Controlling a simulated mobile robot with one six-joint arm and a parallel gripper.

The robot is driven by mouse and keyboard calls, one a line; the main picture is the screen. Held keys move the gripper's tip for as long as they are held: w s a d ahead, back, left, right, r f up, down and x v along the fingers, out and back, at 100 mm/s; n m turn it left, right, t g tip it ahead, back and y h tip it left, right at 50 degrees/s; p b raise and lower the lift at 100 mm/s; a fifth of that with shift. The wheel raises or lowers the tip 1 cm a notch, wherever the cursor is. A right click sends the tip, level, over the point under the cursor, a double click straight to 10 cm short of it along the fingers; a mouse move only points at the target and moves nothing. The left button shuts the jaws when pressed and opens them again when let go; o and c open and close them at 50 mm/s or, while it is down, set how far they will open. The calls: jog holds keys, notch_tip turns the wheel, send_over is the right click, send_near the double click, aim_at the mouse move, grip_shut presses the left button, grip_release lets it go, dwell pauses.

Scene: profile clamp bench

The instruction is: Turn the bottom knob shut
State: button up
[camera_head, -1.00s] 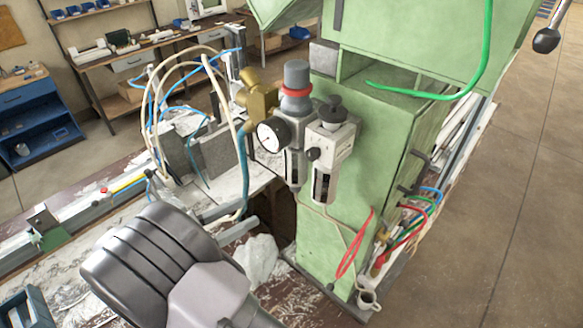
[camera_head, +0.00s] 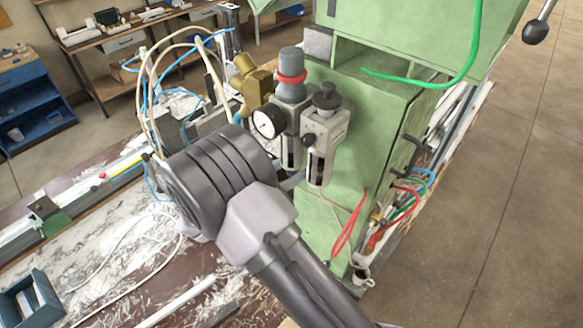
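An air regulator unit is fixed to the green machine. A grey knob (camera_head: 291,61) with a red ring tops its left part. A black knob (camera_head: 326,97) tops its right part. A small dark knob (camera_head: 309,140) sits low on that part's front. Which of these is the bottom knob, I cannot tell. The bowls below are partly hidden by my arm, so a knob lower down may be covered. My gripper does not show; only my dark arm links are in view, just left of and in front of the regulator.
A round pressure gauge (camera_head: 269,122) and a brass fitting (camera_head: 251,82) stand close left of the regulator. The green machine body (camera_head: 380,120) is directly behind. Loose blue and white hoses loop at left. Red tubing (camera_head: 347,240) hangs lower right. The floor at right is clear.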

grip_shut()
jog(key=shift+n+t, duration=0.3)
jog(key=n+t+y, duration=0.2)
jog(key=t+y, duration=0.1)
jog(key=shift+n+b, duration=0.3)
jog(key=n+t+y+b, duration=0.2)
jog(key=n+y+b, duration=0.1)
jog(key=y, duration=0.1)
jog(key=shift+f+t, duration=0.25)
jog(key=shift+t, duration=0.15)
jog(key=n+t+y+b, duration=0.1)
jog(key=y+b, duration=0.1)
jog(key=b, duration=0.2)
jog(key=shift+n+y, duration=0.4)
jog(key=shift+n+y+b, duration=0.3)
jog(key=shift+y+b, duration=0.1)
jog(key=shift+b, duration=0.6)
jog(key=shift+r+y+b, duration=0.3)
jog(key=shift+r+b, duration=0.05)
jog(key=shift+b, duration=0.05)
